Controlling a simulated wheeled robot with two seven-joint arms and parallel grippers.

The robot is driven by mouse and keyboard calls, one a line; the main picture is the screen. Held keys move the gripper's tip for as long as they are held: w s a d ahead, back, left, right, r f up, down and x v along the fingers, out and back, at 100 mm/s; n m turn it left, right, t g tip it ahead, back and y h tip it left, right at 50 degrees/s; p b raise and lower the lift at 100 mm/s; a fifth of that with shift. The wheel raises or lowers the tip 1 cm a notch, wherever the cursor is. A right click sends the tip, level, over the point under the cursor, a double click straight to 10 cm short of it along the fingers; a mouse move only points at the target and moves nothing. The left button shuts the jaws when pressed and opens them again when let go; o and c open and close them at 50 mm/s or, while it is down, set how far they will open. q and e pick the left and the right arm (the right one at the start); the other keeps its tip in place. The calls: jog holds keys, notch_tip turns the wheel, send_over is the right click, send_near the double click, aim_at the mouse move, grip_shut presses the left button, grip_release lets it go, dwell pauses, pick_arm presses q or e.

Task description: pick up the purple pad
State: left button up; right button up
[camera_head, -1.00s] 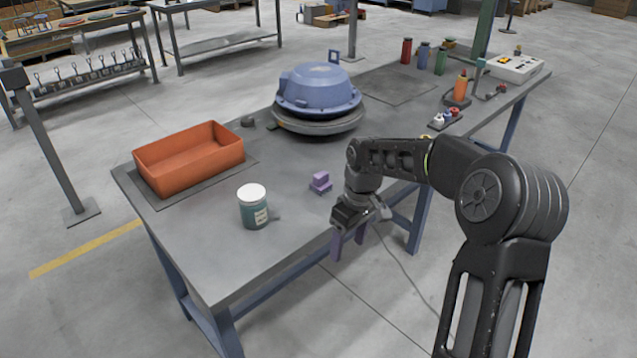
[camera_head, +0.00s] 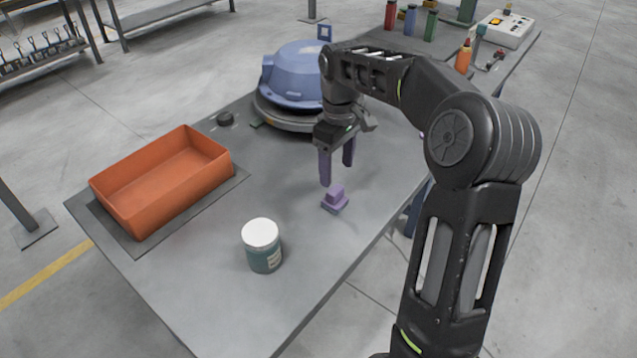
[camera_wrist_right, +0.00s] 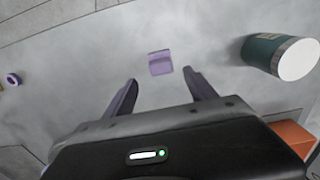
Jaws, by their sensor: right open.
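The purple pad (camera_head: 335,198) is a small stepped block lying on the grey table near its right edge in the head view. It also shows in the right wrist view (camera_wrist_right: 160,63), ahead of and between the fingertips. My right gripper (camera_head: 337,172) is open and empty, pointing down just above and behind the pad. In the right wrist view its two fingers (camera_wrist_right: 160,82) are spread, with the pad apart from both. My left gripper is not in view.
A teal jar with a white lid (camera_head: 262,246) stands left of and nearer than the pad. An orange bin (camera_head: 150,205) sits on a dark mat at the left. A blue hood (camera_head: 290,78) rests on a round base behind.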

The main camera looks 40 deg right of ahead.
aim_at(336, 189)
jog(key=shift+s+r, duration=0.1)
jog(key=shift+f, duration=1.35)
jog(key=shift+f, duration=2.6)
grip_shut()
